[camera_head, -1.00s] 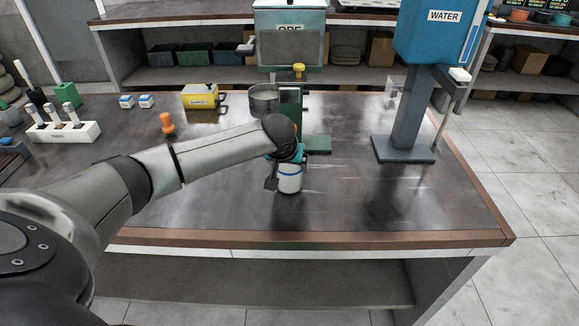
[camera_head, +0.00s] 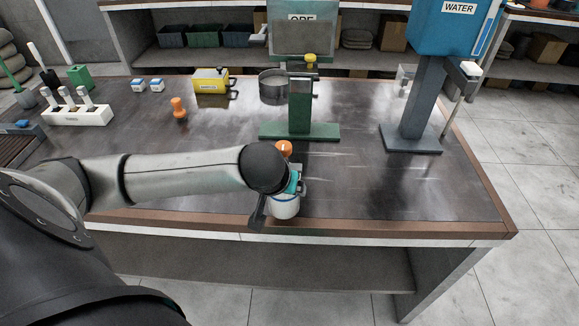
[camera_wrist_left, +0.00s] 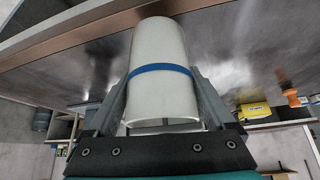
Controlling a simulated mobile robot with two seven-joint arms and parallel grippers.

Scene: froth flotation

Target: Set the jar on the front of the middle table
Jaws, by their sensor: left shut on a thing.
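The jar (camera_head: 285,207) is white with a blue band. It is at the front edge of the middle table (camera_head: 370,190); I cannot tell whether it rests on the top or hangs just above it. My left gripper (camera_head: 277,199) is shut on the jar, partly hidden behind the wrist and forearm. In the left wrist view the jar (camera_wrist_left: 161,100) sits between the two fingers of my left gripper (camera_wrist_left: 163,85), one on each side of the blue band. My right gripper is not in view.
An orange-topped object (camera_head: 285,148) stands just behind my wrist. A green stand (camera_head: 300,115) and a metal pan (camera_head: 272,88) are farther back. The blue WATER tank's stand (camera_head: 412,120) is at the right. The front right of the table is clear.

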